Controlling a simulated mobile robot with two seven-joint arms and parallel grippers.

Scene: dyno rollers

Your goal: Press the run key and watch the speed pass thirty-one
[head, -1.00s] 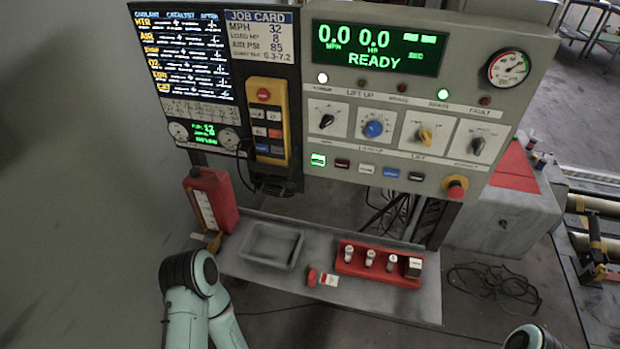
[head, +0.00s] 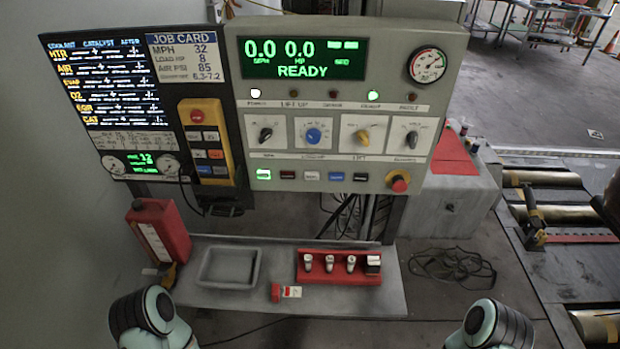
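The control panel (head: 440,95) faces me. Its display (head: 303,59) reads 0.0 MPH, 0.0 HP and READY in green. Below the knobs is a row of keys: a lit green key (head: 263,174), a dark red key (head: 287,175), a white key (head: 311,176), a blue key (head: 336,177) and a black key (head: 360,177). Their labels are too small to read, so I cannot tell which is the run key. A red mushroom button (head: 398,182) sits at their right. Parts of both my arms show at the bottom edge, apart from the panel. Neither gripper is in view.
The job card (head: 184,57) lists MPH 32. A yellow pendant (head: 187,140) hangs beside the panel. The shelf below holds a red jug (head: 160,230), a grey tray (head: 229,268) and a red rack (head: 340,279). Cables (head: 450,265) and rollers (head: 548,181) lie at right.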

